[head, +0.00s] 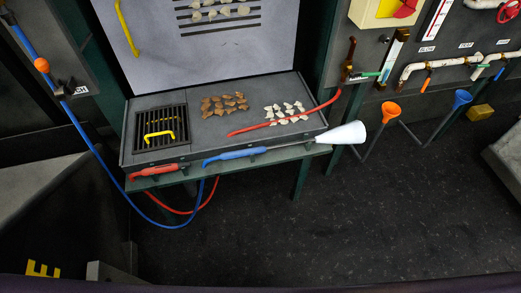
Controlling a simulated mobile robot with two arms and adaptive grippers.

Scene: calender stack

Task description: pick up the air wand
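Two wand-like tools lie along the front edge of the bench. One has a blue handle (232,155), a thin shaft and a wide white cone (342,133) that sticks out past the bench's right corner. The other has a red handle (155,170) at the left front; its far end cannot be made out. No readable label shows which is the air wand. A blue hose (112,178) runs from the left wall down under the bench, and a red hose (203,200) hangs below it. Neither of my grippers is in view.
The dark floor (330,230) in front is clear.

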